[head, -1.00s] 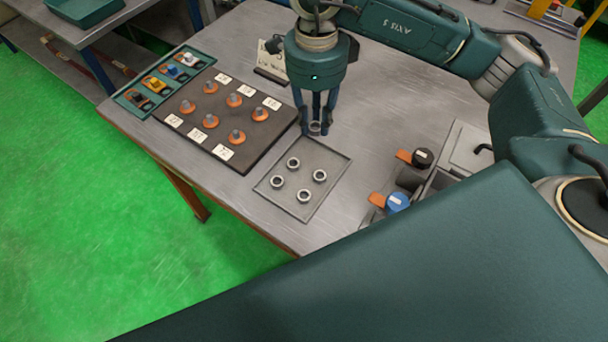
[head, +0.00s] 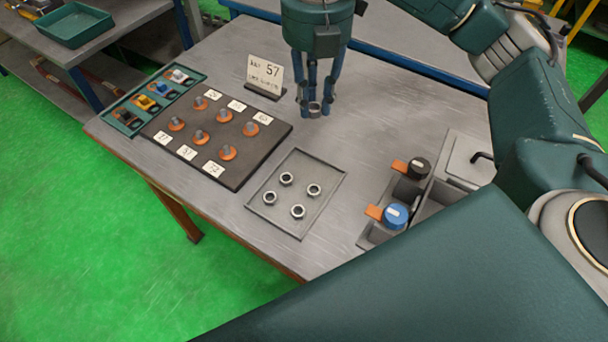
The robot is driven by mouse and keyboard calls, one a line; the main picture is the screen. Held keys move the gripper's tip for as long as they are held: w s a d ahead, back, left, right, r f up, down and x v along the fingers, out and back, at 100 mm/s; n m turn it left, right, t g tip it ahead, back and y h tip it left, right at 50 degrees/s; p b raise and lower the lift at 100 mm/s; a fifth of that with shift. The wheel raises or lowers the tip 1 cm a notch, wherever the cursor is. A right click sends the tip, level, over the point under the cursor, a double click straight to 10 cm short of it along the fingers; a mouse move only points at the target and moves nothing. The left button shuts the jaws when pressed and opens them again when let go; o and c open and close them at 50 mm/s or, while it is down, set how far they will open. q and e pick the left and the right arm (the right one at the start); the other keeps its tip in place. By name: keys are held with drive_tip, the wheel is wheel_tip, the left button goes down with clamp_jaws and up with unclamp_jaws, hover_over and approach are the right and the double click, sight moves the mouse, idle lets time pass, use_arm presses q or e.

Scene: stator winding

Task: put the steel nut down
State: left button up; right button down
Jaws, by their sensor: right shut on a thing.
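My right gripper (head: 315,108) is shut on a steel nut (head: 314,109) and holds it above the bare table (head: 400,100), behind the grey tray. Whether the nut touches the table I cannot tell. The shallow grey tray (head: 328,165) holds several more steel nuts, one of them at its right side (head: 314,190). A dark board (head: 272,154) with several orange-based posts (head: 251,128) and white number cards lies left of the gripper. My left gripper does not show.
A green tray (head: 122,118) with coloured parts lies at the left edge. Grey bins with a blue-topped spool (head: 396,215) and a black-topped spool (head: 418,167) stand at right.

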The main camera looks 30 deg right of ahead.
hover_over(312, 171)
wheel_tip(312, 171, down, 14)
drive_tip(key=shift+f+p, duration=0.1)
drive_tip(key=shift+p, duration=0.25)
wheel_tip(312, 171, down, 4)
drive_tip(key=shift+p, duration=0.35)
drive_tip(key=shift+f, duration=0.1)
drive_tip(key=shift+f, duration=0.1)
drive_tip(key=shift+f+b, duration=0.15)
drive_tip(key=shift+b, duration=0.15)
drive_tip(key=c, duration=1.8)
unclamp_jaws()
